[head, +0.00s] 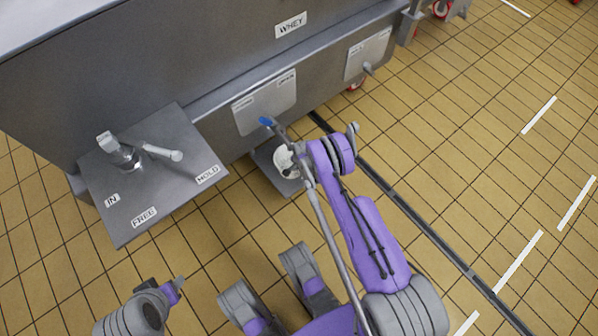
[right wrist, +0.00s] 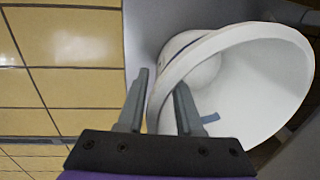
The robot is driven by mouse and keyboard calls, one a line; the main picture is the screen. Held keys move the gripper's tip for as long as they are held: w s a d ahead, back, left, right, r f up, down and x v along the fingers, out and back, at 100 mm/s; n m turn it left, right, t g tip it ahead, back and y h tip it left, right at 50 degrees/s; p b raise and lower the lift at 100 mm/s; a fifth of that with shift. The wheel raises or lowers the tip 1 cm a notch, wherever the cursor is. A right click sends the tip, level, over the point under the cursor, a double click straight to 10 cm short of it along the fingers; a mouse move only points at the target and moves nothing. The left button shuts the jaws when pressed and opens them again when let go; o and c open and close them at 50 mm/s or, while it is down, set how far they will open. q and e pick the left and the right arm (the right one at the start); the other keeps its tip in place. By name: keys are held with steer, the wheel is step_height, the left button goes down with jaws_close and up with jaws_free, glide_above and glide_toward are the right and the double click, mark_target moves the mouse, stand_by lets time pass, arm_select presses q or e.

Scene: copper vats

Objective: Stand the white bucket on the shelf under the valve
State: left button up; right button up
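The white bucket (head: 285,161) stands on a small grey shelf (head: 265,157) low on the vat's side, partly hidden by my right arm. A valve with a blue tip (head: 265,120) sticks out from the panel above it. In the right wrist view the bucket (right wrist: 240,85) shows its open mouth, with a small blue-grey patch inside. My right gripper (right wrist: 162,85) straddles the bucket's rim, one finger outside and one inside, with a visible gap between the fingers. My left gripper (head: 175,288) is at the lower left, away from the bucket; its fingers are too small to judge.
The grey vat (head: 210,60) carries a WHEY label (head: 291,25). A grey plate (head: 150,175) marked IN, FREE and HOLD bears a lever at the left. Another panel (head: 368,53) is further right. The tiled floor (head: 470,130) is clear at the right, crossed by a dark drain.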

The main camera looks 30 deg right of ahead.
steer(key=shift+r, duration=0.1)
steer(key=s+a+r+n+p, duration=0.1)
steer(key=s+a+r+n, duration=0.15)
steer(key=r, duration=1.05)
steer(key=s+a+r+n+t+p, duration=0.1)
steer(key=a+r+n, duration=0.2)
steer(key=r, duration=1)
steer(key=s+a+r+n+p, duration=0.1)
steer(key=s+a+r+n, duration=0.15)
steer(key=r, duration=1.05)
steer(key=s+a+r+n, duration=0.2)
steer(key=s+r+n, duration=0.1)
steer(key=s, duration=0.3)
steer(key=s+a+r+n+t, duration=0.1)
steer(key=s+a+r+n, duration=0.2)
steer(key=s, duration=0.4)
steer(key=s+a+r+n+t, duration=0.1)
steer(key=s+a+r+n, duration=0.1)
steer(key=s, duration=0.5)
step_height(320, 180, up, 2)
steer(key=shift+s+a+r+n, duration=0.2)
steer(key=shift+s+a+n, duration=0.05)
steer(key=shift+n, duration=0.25)
